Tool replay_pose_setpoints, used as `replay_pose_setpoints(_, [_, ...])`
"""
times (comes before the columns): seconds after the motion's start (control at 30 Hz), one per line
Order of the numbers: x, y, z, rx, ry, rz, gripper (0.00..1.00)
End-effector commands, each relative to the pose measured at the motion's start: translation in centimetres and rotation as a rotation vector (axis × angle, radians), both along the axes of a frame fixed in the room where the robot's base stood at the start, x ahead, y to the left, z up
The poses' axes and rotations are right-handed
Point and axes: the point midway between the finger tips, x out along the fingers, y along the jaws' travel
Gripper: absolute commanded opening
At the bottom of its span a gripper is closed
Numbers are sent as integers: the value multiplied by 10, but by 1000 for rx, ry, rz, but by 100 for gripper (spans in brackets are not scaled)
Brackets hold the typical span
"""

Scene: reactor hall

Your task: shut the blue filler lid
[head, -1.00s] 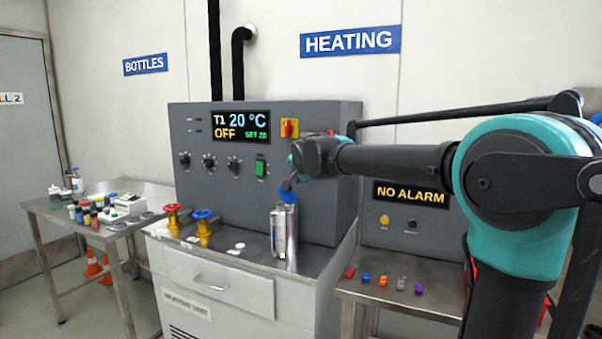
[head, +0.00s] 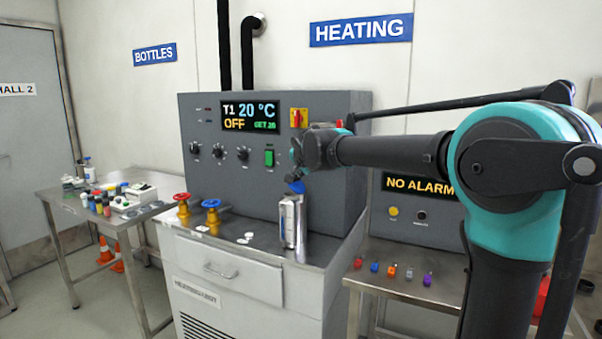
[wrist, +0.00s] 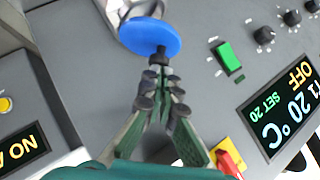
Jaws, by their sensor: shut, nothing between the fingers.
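The blue filler lid (head: 297,186) sits at the top of the silver filler cylinder (head: 289,224) on the heating unit. It looks tilted up from the mouth in the head view. In the wrist view the blue lid (wrist: 150,37) is a disc with a dark tab at its near edge, and pale metal of the filler shows behind it. My gripper (wrist: 160,72) is shut and empty, its fingertips right by that tab; I cannot tell whether they touch. In the head view my gripper (head: 297,168) is just above the lid, its tips partly hidden.
The grey control panel (head: 230,160) stands close behind the filler. Red and blue valve handles (head: 196,201) are to its left. A side table (head: 400,286) with several small coloured items is at right. A bottle table (head: 60,204) is at far left.

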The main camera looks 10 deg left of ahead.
Motion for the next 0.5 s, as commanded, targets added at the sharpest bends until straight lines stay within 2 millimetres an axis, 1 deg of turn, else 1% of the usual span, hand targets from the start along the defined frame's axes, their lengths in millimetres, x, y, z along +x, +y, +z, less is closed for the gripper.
replay_pose_setpoints(0.27, [2, 6, 0, -60, 23, 0, 0])
replay_pose_setpoints(0.5, [7, 19, -3, -201, 73, 2, 0])
